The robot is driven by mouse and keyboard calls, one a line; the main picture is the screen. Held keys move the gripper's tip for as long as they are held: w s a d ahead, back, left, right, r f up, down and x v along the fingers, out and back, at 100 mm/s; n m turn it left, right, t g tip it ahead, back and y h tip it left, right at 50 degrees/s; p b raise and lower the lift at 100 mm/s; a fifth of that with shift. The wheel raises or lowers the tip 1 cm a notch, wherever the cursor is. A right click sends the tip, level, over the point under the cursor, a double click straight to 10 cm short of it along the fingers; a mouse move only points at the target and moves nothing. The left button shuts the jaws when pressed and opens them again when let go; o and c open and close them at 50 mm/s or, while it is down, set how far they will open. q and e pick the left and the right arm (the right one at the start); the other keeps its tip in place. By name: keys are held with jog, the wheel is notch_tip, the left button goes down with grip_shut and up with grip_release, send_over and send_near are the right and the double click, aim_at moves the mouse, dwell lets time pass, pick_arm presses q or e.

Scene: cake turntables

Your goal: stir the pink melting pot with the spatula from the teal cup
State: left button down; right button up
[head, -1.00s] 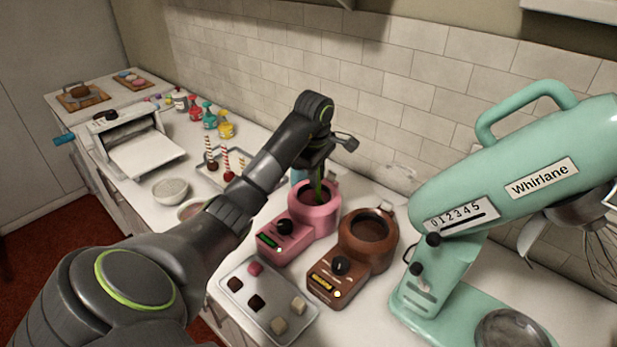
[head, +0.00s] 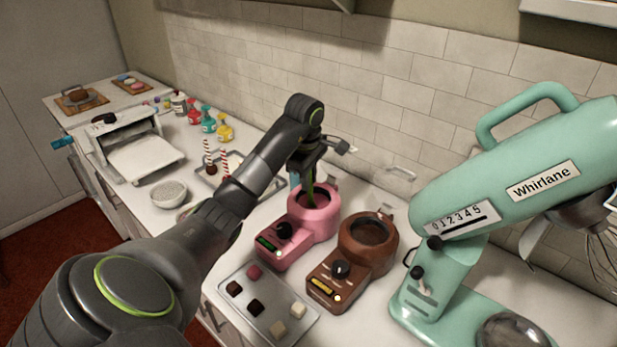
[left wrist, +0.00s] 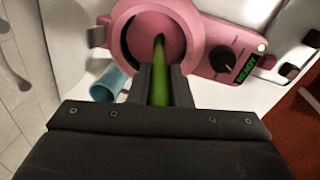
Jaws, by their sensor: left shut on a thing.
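The pink melting pot (head: 325,224) stands on the counter, its round bowl at the back and its dark knob in front. My left gripper (head: 309,174) is above the bowl, shut on the green spatula (head: 311,193), which points down into the bowl. In the left wrist view the spatula (left wrist: 160,75) runs from between the fingers into the pink bowl (left wrist: 122,18); its lower end is inside. The pot's display reads READY in green. My right gripper is not in view.
A brown melting pot (head: 352,262) stands close to the right of the pink one. A tray (head: 262,322) of small cubes lies in front. A teal mixer (head: 440,270) stands at the right. A tiled wall rises behind.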

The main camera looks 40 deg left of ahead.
pick_arm(q)
jog(key=shift+r+p, duration=2.5)
jog(key=shift+r, duration=0.2)
notch_tip(320, 180, up, 4)
jog(key=p, duration=0.4)
